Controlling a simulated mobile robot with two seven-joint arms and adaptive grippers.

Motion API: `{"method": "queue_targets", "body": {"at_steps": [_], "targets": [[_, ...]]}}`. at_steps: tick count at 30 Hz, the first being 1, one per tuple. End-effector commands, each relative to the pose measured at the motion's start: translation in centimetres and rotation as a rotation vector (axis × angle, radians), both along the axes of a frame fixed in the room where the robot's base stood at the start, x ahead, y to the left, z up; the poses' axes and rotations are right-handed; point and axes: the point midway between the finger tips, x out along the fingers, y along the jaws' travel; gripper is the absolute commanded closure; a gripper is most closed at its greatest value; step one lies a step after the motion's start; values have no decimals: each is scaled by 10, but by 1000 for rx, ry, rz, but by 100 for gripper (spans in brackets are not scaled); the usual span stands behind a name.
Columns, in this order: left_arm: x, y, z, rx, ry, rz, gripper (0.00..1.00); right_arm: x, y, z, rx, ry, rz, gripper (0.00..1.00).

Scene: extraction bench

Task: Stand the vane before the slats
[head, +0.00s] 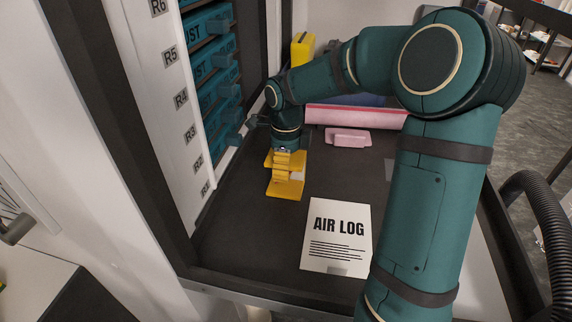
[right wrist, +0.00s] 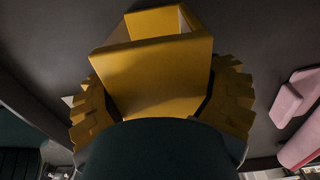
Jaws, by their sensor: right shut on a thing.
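My right gripper (head: 284,163) reaches down onto the dark bench and its yellow ribbed fingers are shut on a yellow vane (head: 286,189). In the right wrist view the vane (right wrist: 155,78) is a bent, open-framed piece between the two fingers. In the head view it is low, at or just above the bench top; I cannot tell whether it touches. The teal slats (head: 210,58) are stacked in the rack on the left, beside the labels R1 to R6. The vane is to the right of the lowest slats, apart from them. My left gripper is out of view.
A white AIR LOG sheet (head: 337,235) lies on the bench (head: 235,245) in front. A pink block (head: 348,137) and a long pink piece (head: 355,116) lie behind. A yellow object (head: 301,49) stands at the back. Bare bench lies between rack and sheet.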

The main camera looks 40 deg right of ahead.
Motion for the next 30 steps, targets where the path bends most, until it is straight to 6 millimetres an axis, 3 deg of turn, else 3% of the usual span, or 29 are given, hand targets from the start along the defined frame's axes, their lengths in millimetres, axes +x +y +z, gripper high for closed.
{"method": "queue_targets", "body": {"at_steps": [6, 7, 9, 20, 30], "targets": [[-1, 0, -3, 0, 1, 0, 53, 0, 0, -3, 0, -1, 1, 67], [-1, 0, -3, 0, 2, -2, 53, 0, 0, -3, 0, 0, 1, 19], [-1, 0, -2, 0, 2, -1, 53, 0, 0, -2, 0, 0, 0, 0], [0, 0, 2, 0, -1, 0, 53, 0, 0, 3, -1, -1, -1, 0], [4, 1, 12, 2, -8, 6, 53, 1, 0, 67, -1, -5, 0, 0]]}}
